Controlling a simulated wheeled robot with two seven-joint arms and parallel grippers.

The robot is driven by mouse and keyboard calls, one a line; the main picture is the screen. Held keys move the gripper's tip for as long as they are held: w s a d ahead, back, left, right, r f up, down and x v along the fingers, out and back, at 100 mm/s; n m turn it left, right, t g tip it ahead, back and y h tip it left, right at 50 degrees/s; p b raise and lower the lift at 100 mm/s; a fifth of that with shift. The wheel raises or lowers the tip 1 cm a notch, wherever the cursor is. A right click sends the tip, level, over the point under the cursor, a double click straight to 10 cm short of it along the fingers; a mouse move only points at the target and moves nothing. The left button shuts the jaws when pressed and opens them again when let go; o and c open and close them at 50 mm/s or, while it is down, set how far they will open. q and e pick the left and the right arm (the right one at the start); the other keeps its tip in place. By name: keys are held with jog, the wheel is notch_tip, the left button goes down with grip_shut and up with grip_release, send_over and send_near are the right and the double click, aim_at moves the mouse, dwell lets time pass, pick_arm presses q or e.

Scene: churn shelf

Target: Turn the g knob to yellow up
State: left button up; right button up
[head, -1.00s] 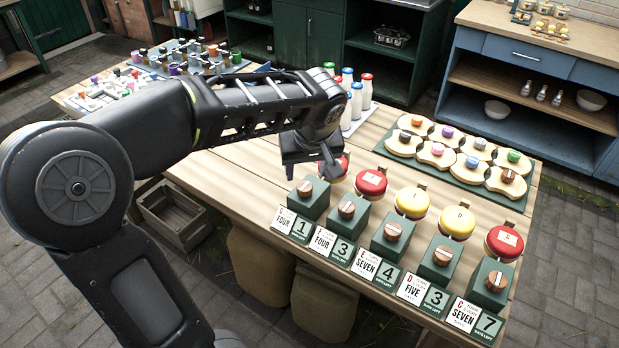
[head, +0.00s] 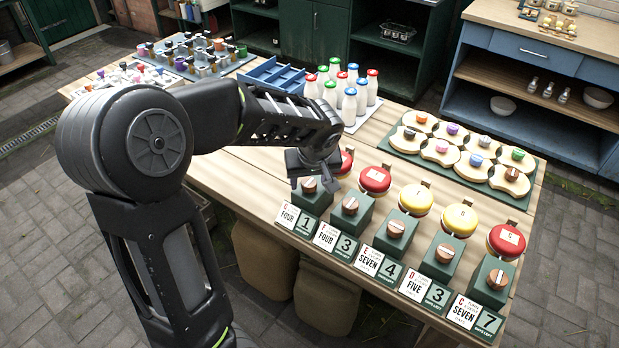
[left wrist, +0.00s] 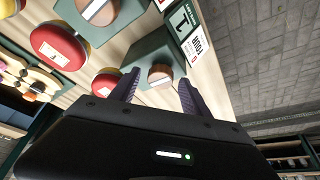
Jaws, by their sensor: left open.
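The g knob (head: 310,185) is a round wooden knob with a pale bar, on a green block (head: 314,203) at the left end of a row of similar blocks. The card (head: 289,215) in front of it reads FOUR and 1. A red round lid (head: 346,161) stands behind the block, partly hidden by my arm. My left gripper (head: 313,181) is open right at the knob. In the left wrist view, the knob (left wrist: 160,74) shows between the open fingers (left wrist: 158,80); contact cannot be told. No yellow mark is clear on the knob. My right gripper is out of view.
Neighbouring knob blocks (head: 350,215) with red and yellow lids (head: 416,199) run to the right. Bottles (head: 350,100) and an empty blue divided tray (head: 277,76) stand behind. A green board (head: 460,170) with wooden pieces lies at the back right. Bare tabletop (head: 245,180) lies left of the row.

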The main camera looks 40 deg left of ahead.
pick_arm(q)
jog(key=shift+c, duration=0.4)
grip_shut()
